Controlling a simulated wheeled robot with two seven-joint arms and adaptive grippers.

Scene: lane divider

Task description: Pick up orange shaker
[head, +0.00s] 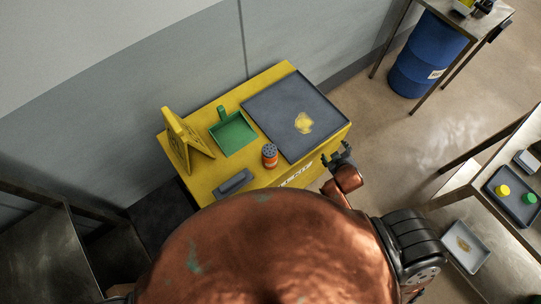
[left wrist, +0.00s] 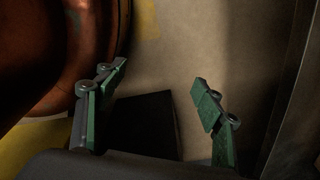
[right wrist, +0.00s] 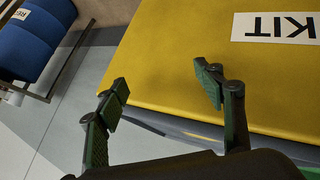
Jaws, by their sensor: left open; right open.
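The orange shaker (head: 269,156) stands upright on the yellow cabinet top (head: 197,167), with a dark grey perforated lid. It is left of the dark tray's near corner. My right gripper (head: 341,157) is open and empty, off the cabinet's right front edge, to the right of the shaker and apart from it. In the right wrist view the open fingers (right wrist: 165,88) face the cabinet's yellow side; the shaker is not in that view. My left gripper (left wrist: 160,85) is open and empty in the left wrist view, low beside my body; it is hidden in the head view.
A green dustpan (head: 233,134), yellow folding sign (head: 186,140) and dark grey block (head: 234,182) surround the shaker's left side. A blue barrel (head: 425,62) stands back right; metal tables stand right.

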